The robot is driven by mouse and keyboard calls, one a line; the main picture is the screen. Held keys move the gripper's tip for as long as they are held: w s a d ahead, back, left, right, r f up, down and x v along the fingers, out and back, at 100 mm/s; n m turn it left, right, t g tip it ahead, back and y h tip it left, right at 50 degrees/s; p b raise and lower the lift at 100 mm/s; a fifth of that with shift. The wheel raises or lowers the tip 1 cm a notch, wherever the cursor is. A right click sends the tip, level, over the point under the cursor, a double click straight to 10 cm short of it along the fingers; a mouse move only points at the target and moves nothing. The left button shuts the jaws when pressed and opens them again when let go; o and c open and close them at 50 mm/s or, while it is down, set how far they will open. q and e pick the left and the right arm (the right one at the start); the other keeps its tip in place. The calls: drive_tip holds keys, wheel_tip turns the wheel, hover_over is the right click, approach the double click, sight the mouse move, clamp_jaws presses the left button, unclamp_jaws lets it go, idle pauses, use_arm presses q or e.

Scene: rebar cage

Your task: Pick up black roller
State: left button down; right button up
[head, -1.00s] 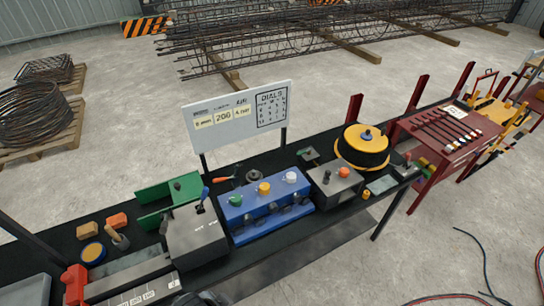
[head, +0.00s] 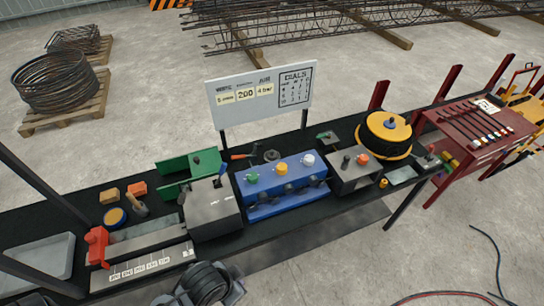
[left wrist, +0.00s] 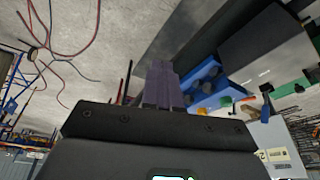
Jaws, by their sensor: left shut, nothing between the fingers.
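Several small dark roller-like parts (head: 290,198) sit along the front of the blue block (head: 262,211) in the head view. I cannot tell which of them, if any, is the black roller. The blue block also shows in the left wrist view (left wrist: 205,75), tilted and at right of centre. My left gripper (left wrist: 158,68) shows in the left wrist view with its dark fingers together and empty, apart from the bench things. Its fingers are not visible in the head view. My right gripper is in neither view.
On the dark bench stand a grey box (head: 212,212), a green channel (head: 172,166), a yellow-topped black drum (head: 385,135) and a white sign board (head: 225,100). A red tool cart (head: 470,130) stands at the right. The floor in front is mostly clear, with loose cables.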

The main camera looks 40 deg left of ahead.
use_arm(q)
drive_tip(key=c, duration=1.8)
unclamp_jaws()
drive_tip(key=shift+c, duration=0.2)
drive_tip(key=o, duration=1.6)
drive_tip(key=shift+c, duration=0.2)
